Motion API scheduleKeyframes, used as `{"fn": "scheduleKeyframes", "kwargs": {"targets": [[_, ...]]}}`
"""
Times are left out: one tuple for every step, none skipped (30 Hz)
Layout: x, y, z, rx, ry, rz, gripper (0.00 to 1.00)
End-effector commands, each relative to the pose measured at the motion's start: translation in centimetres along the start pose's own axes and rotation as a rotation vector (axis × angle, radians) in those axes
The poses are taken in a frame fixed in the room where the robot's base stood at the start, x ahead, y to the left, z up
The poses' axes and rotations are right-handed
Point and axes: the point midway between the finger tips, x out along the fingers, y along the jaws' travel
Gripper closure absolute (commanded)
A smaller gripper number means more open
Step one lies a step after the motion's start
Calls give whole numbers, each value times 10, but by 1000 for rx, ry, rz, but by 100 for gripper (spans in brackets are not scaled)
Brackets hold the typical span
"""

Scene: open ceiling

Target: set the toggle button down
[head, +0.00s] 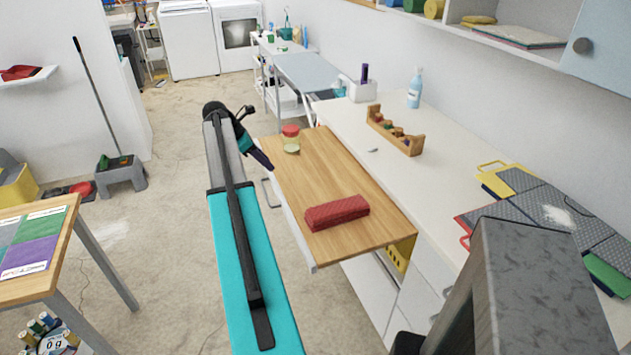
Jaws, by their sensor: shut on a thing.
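My gripper (262,160) is at the far end of my teal arm, by the left edge of the wooden board (365,236) and just left of a jar. Its dark fingers are shut and point down and to the right. The toggle button in them is too small or too hidden to make out. I cannot tell how far the fingertips are above the board.
A jar with a red lid (291,138) and a red block-like case (337,212) stand on the board. Bare wood lies between them. The white counter (400,175) holds a wooden rack (395,131), a blue bottle (415,90) and grey mats (550,215).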

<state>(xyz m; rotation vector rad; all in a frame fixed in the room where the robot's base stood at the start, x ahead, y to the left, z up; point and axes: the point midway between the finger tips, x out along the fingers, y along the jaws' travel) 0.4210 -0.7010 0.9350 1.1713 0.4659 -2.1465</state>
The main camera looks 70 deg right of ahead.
Motion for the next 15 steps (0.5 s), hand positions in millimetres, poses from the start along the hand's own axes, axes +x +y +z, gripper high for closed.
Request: {"fn": "scheduleKeyframes", "kwargs": {"targets": [[1,-2,1,0,0,0,89],[1,-3,2,0,0,0,89],[2,-5,3,0,0,-1,89],[3,-7,4,0,0,-1,89],[4,-9,5,0,0,-1,89],[5,-13,6,0,0,-1,89],[6,-16,8,0,0,-2,89],[8,-19,10,1,0,-2,89],[10,-24,12,1,0,-2,89],[11,-28,14,2,0,-3,89],[13,-31,16,2,0,-3,89],[15,-36,19,2,0,-2,89],[17,-39,21,2,0,-2,89],[18,-42,22,2,0,-1,89],[20,-46,25,2,0,-1,89]]}}
